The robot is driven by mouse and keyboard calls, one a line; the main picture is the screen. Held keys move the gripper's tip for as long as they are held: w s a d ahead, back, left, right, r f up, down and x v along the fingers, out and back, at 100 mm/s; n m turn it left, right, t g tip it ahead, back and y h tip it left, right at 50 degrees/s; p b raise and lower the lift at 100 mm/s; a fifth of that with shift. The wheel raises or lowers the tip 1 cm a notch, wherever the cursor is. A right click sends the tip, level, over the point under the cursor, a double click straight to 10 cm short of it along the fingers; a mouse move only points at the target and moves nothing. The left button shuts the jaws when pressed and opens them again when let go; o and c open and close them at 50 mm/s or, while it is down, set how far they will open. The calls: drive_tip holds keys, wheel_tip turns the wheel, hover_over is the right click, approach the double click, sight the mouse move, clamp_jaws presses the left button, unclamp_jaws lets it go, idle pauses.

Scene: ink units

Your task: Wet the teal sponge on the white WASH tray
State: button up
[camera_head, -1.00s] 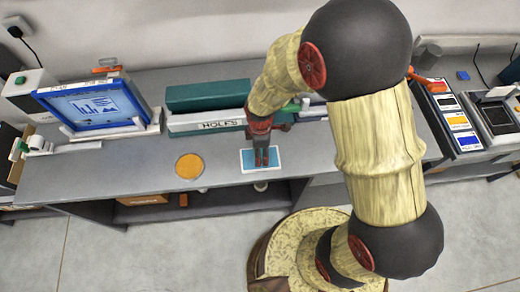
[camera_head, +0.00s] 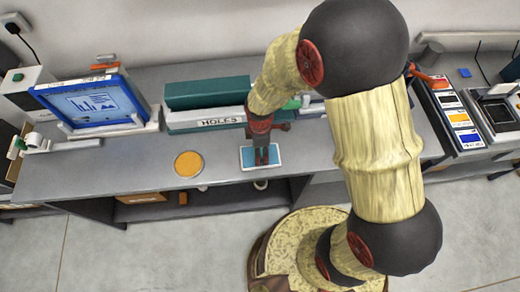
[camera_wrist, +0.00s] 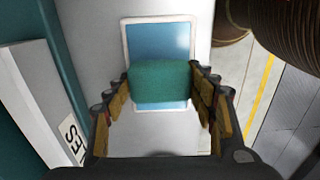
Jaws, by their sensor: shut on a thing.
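The teal sponge (camera_wrist: 160,82) sits between the two fingers of my gripper (camera_wrist: 160,90) in the wrist view. My gripper is shut on it. Beyond the sponge lies a white-rimmed tray (camera_wrist: 126,50) with a blue inside. In the head view the tray (camera_head: 246,165) lies on the grey bench near its front edge, and my gripper (camera_head: 261,158) points down over it. The sponge is hidden there behind the fingers. I cannot tell whether the sponge touches the blue surface. No WASH lettering is readable.
A round orange disc (camera_head: 188,164) lies left of the tray. A teal and white unit marked HOLES (camera_head: 205,122) stands behind. A blue-framed screen (camera_head: 92,103) is at the left. Colour pads (camera_head: 461,120) are at the right. The bench (camera_head: 95,180) is clear at front left.

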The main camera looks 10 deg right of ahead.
drive_tip(key=shift+f+b, duration=0.3)
drive_tip(key=shift+f, duration=0.25)
idle(1.3)
drive_tip(key=shift+r+p, duration=2.55)
drive_tip(key=shift+r, duration=1.05)
drive_tip(key=shift+s+f, duration=0.1)
